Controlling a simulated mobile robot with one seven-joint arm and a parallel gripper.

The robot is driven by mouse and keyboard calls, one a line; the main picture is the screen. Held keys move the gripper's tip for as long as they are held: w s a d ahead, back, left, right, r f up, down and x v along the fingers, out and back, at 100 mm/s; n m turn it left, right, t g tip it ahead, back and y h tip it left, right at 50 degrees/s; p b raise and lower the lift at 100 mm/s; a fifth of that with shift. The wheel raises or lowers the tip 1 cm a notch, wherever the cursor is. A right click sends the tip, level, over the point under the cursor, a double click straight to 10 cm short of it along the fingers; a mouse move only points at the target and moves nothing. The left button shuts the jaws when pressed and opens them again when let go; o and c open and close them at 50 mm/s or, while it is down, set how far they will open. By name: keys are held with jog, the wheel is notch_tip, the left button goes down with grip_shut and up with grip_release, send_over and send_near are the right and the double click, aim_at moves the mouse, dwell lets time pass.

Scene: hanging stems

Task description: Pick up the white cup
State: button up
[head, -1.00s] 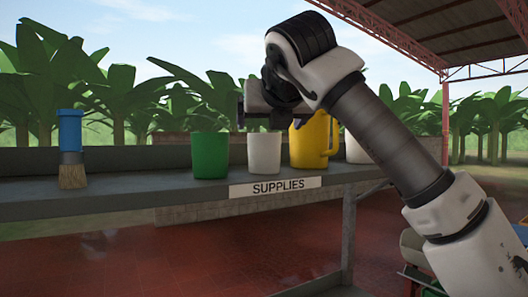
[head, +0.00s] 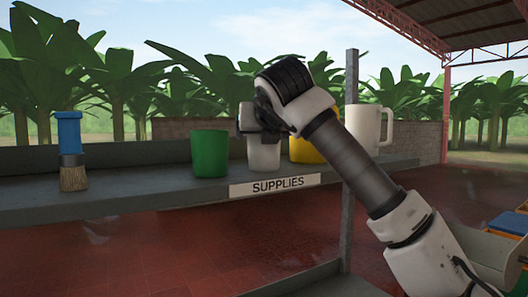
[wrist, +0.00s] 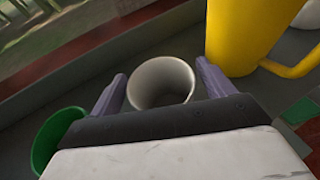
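The white cup (wrist: 162,82) stands upright on the shelf, its open mouth facing up in the wrist view. My gripper (wrist: 161,76) is open, with one purple-grey finger at the cup's left and one at its right. Small gaps seem to show between fingers and cup, so it looks not gripped. In the head view the white cup (head: 263,156) stands between the green cup and the yellow pitcher, its upper part hidden by my gripper (head: 248,120).
A green cup (head: 210,153) stands close on the left, and a yellow pitcher (wrist: 238,35) close on the right. Farther right is a white pitcher (head: 365,126) by a post. A blue-handled brush (head: 71,148) stands at the far left. The shelf (head: 135,195) between brush and green cup is clear.

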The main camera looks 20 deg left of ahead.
jog(key=c, duration=0.8)
jog(key=shift+r, duration=0.1)
notch_tip(320, 180, up, 20)
jog(key=p, duration=0.6)
